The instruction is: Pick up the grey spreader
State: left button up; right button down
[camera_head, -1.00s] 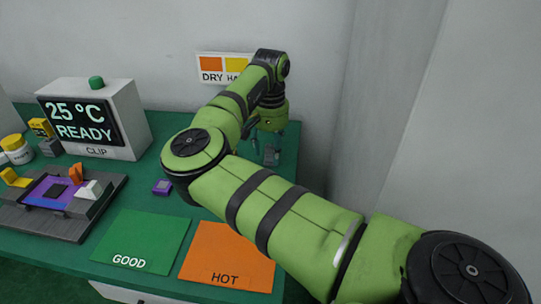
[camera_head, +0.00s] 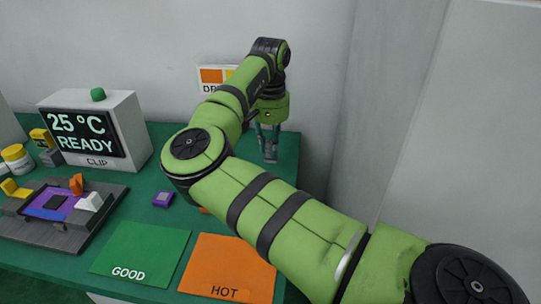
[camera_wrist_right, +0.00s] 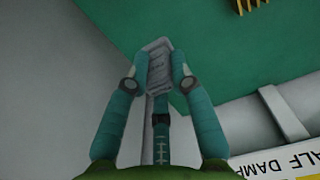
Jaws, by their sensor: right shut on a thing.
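The grey spreader (camera_wrist_right: 158,68) is a small grey block, held between the fingertips of my right gripper (camera_wrist_right: 158,82) in the right wrist view. Both fingers press on its sides. In the head view, my right gripper (camera_head: 268,148) points down over the back right corner of the green table, by the wall. The spreader there is small and mostly hidden by the fingers. The gap below it is hard to judge. My left gripper is not in view.
A display box (camera_head: 95,130) reading 25 °C READY stands at the back left. A dark fixture (camera_head: 45,232) with a purple board is in front. A small purple block (camera_head: 163,199), a green GOOD mat (camera_head: 140,252) and an orange HOT mat (camera_head: 228,268) lie nearer my arm.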

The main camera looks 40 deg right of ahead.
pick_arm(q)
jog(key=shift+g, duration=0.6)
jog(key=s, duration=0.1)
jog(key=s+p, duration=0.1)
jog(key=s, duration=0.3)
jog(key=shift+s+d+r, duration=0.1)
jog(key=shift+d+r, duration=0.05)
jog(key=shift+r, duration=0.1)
pick_arm(e)
notch_tip(320, 180, up, 13)
pick_arm(q)
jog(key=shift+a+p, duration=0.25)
jog(key=shift+p, duration=0.05)
